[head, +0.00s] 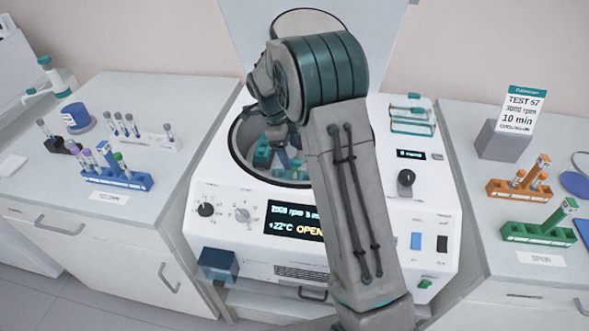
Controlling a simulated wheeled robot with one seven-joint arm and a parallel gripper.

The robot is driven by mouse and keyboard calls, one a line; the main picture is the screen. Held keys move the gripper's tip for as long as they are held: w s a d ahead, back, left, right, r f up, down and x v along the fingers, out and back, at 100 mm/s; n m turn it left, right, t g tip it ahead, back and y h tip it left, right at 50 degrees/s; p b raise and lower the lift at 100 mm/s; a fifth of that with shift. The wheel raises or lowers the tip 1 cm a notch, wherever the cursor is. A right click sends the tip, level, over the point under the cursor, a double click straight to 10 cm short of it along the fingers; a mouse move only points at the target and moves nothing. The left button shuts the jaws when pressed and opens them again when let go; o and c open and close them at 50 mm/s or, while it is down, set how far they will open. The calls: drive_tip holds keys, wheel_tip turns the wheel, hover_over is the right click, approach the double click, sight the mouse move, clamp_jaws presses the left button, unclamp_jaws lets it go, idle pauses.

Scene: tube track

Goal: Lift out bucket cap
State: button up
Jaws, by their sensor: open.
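The centrifuge (330,187) stands open in the middle, and its display reads OPEN. Inside its round bowl (236,152) are teal buckets (262,153), partly hidden by my arm. I cannot pick out a single bucket cap for certain among the teal parts. My gripper (284,158) points down into the bowl, close to the buckets. It is open, small and partly hidden behind my arm. I cannot tell whether its fingers stand around a cap or touch one.
On the left bench are a blue rack (118,179) with tubes, a white rack (140,141) and a blue round container (76,118). On the right bench are an orange rack (518,188), a green rack (538,233) and a sign (522,110). Teal-edged pieces (410,118) lie on the centrifuge top.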

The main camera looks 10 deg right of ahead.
sight(294, 165)
drive_tip(key=p+x, duration=0.2)
drive_tip(key=x, duration=0.6)
drive_tip(key=shift+w+a+f, duration=0.1)
drive_tip(key=shift+f, duration=0.2)
drive_tip(key=c, duration=1)
